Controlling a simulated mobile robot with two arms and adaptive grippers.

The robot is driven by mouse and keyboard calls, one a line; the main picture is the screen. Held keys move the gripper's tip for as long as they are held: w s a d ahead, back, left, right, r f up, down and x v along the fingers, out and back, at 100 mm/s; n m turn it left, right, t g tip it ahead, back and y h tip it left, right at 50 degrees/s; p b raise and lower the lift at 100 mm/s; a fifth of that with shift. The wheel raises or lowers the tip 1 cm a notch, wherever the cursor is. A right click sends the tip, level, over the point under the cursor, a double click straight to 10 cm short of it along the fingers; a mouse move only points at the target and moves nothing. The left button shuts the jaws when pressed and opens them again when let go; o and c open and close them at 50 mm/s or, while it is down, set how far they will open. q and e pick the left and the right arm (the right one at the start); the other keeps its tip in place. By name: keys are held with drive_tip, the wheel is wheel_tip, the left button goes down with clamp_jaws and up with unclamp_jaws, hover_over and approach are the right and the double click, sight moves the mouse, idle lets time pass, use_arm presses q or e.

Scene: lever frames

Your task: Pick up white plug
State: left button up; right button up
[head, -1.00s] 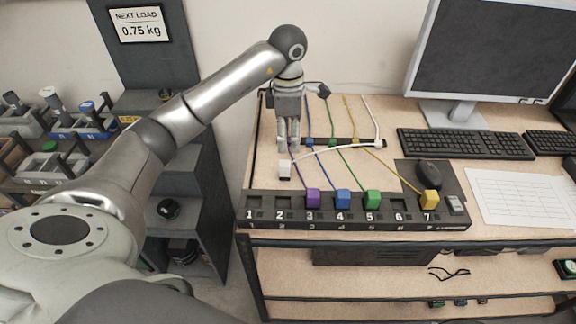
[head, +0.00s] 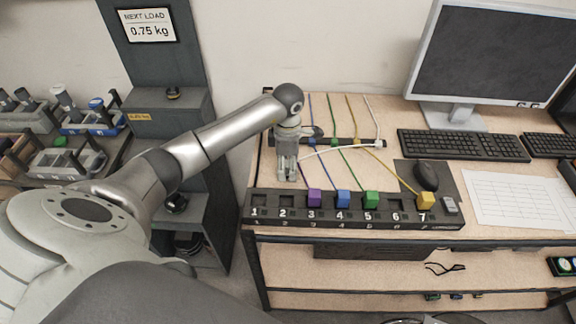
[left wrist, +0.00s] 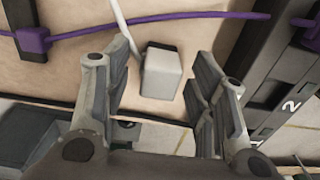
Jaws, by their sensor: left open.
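The white plug (left wrist: 160,73) lies on the wooden bench top with its white cable (left wrist: 124,30) running off its upper left side. In the left wrist view it shows between the two fingers, apart from both. My left gripper (head: 287,174) is open and points down at the bench just behind slot 2 of the numbered strip. In the head view the gripper hides the plug, and the white cable (head: 342,147) runs from there to the rear strip. My right gripper is not in view.
The dark numbered strip (head: 268,212) runs along the bench's front edge. Purple (head: 314,197), blue (head: 343,198), green (head: 371,198) and yellow (head: 426,199) plugs sit at slots 3, 4, 5 and 7. A mouse (head: 426,175) and keyboard (head: 465,145) lie to the right.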

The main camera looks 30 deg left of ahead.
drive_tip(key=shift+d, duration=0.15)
use_arm(q)
drive_tip(key=shift+c, duration=1)
drive_tip(key=c, duration=0.9)
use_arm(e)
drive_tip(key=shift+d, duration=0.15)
